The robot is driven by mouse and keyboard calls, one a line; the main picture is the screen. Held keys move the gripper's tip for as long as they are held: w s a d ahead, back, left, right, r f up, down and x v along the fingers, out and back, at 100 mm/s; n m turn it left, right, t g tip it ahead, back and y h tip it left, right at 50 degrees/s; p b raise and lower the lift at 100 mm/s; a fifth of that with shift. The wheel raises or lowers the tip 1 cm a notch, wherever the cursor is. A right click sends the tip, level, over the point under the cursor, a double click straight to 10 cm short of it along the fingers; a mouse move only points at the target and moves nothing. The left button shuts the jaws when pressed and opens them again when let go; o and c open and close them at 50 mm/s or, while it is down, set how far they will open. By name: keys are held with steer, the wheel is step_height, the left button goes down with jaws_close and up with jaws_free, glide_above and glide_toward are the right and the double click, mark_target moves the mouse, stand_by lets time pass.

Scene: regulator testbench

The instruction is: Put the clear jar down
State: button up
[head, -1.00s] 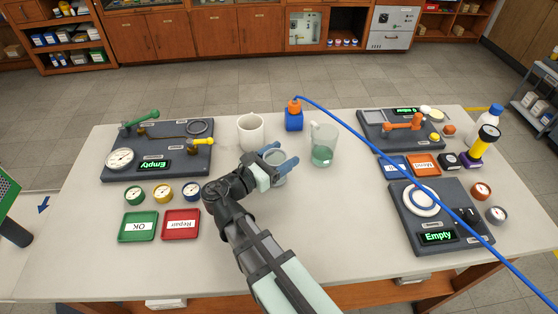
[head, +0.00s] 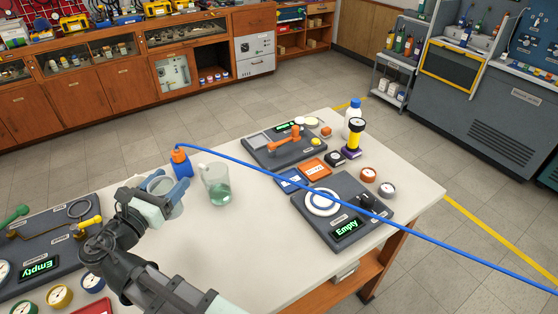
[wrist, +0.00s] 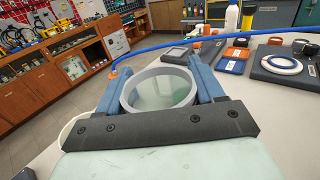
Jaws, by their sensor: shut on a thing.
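The clear jar (head: 163,192) is a see-through cup with a grey rim. My gripper (head: 172,185) is shut on it, with a blue finger on either side. In the wrist view the jar (wrist: 158,92) sits upright or nearly so between the two fingers (wrist: 158,84), its round mouth open towards the camera.
A blue hose (head: 300,186) crosses to the right. Dark test boards (head: 345,212) fill the right side. The table's front middle is clear.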

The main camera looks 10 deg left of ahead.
steer(key=shift+r, duration=0.1)
step_height(320, 180, up, 5)
steer(key=w+d+m+g+h, duration=0.4)
steer(key=w+d+m+h, duration=0.4)
steer(key=w+d, duration=1.65)
steer(key=w+d+m+g+h, duration=0.2)
steer(key=w+d+g, duration=0.15)
steer(key=d, duration=0.75)
steer(key=w+d+m+g+h, duration=0.25)
steer(key=w+d, duration=0.25)
steer(key=d, duration=0.7)
steer(key=w+d+m+g+h, duration=0.1)
steer(key=w+d+g+h, duration=0.2)
steer(key=d, duration=0.8)
steer(key=shift+y, duration=0.45)
steer(key=shift+w+d+f, duration=0.15)
steer(key=shift+f, duration=2.35)
steer(key=shift+w+d+f, duration=0.1)
steer(key=shift+d+f, duration=0.05)
steer(key=shift+f, duration=2.35)
steer(key=shift+w+d+f, duration=0.15)
steer(key=shift+f, duration=2.35)
steer(key=shift+f, duration=0.15)
